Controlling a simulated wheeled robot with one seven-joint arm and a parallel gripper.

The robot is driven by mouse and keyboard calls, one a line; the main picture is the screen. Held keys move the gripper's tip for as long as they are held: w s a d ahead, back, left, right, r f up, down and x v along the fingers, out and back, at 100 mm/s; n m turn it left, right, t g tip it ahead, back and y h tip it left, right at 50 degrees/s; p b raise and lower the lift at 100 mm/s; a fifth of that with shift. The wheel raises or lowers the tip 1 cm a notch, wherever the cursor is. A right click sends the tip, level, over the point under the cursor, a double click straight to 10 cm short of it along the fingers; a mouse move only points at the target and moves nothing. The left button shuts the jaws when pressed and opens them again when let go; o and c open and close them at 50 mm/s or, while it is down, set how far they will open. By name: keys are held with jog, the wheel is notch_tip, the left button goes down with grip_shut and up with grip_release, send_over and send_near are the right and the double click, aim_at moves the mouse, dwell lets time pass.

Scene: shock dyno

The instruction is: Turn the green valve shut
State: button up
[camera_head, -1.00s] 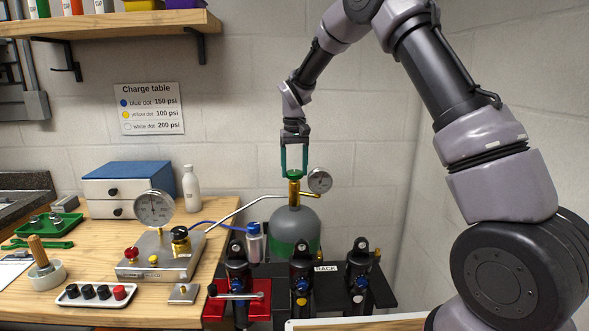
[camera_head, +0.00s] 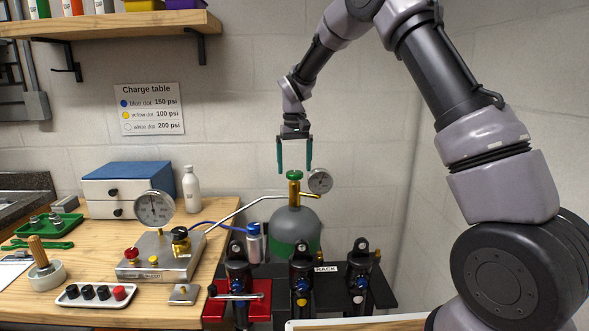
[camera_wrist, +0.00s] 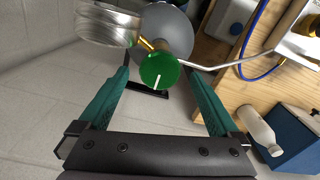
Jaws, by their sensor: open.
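The green valve (camera_head: 295,175) is a round knob on a brass stem on top of the grey and green gas bottle (camera_head: 300,222). In the wrist view the green knob (camera_wrist: 160,70) shows a white line on its face, running nearly along the picture's vertical. My gripper (camera_head: 295,170) points down just above the knob. Its two teal fingers (camera_wrist: 158,85) are spread wide, one to each side of the knob and apart from it. The gripper is open and empty.
A round gauge (camera_head: 320,181) sits right of the valve, close to my fingers. A metal hose (camera_head: 240,209) runs left from the bottle to the gauge block (camera_head: 160,258). Black shocks (camera_head: 302,268) stand in front. The wall is behind.

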aim_at(295, 172)
notch_tip(295, 172, up, 10)
jog(key=shift+f, duration=0.25)
